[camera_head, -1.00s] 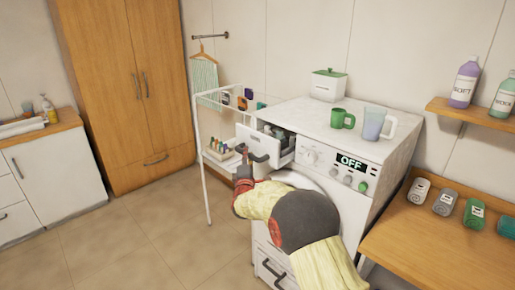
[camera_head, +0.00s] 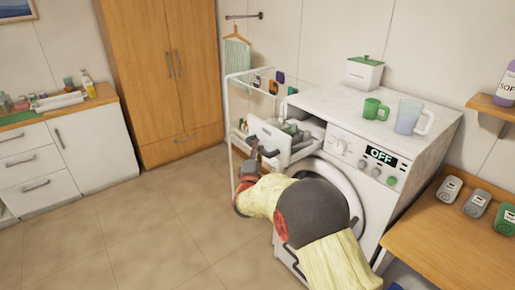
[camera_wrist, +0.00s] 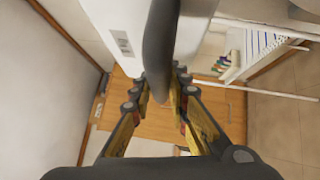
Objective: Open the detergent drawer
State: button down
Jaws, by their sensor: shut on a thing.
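The white detergent drawer (camera_head: 266,134) sticks out of the upper left of the washing machine's front, with its compartments (camera_head: 303,134) showing. Its dark curved handle (camera_wrist: 160,45) runs between my fingers in the wrist view. My gripper (camera_head: 252,160) is at the front of the drawer in the head view, shut on that handle. In the wrist view my gripper (camera_wrist: 160,92) has one finger on each side of the handle. The white drawer front (camera_wrist: 112,22) shows just beyond. The exact finger contact is partly hidden by the handle.
The washing machine (camera_head: 400,145) reads OFF and carries a green mug (camera_head: 372,109), a clear jug (camera_head: 408,117) and a white box (camera_head: 364,75). A white drying rack (camera_head: 228,120) stands close to the drawer's left. The tiled floor (camera_head: 150,225) at left is clear.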

jog(key=c, duration=1.7)
grip_release()
jog(key=s, duration=0.4)
jog(key=s+a+f, duration=0.1)
jog(key=s, duration=0.6)
jog(key=shift+s+a+f, duration=0.35)
jog(key=shift+f, duration=0.05)
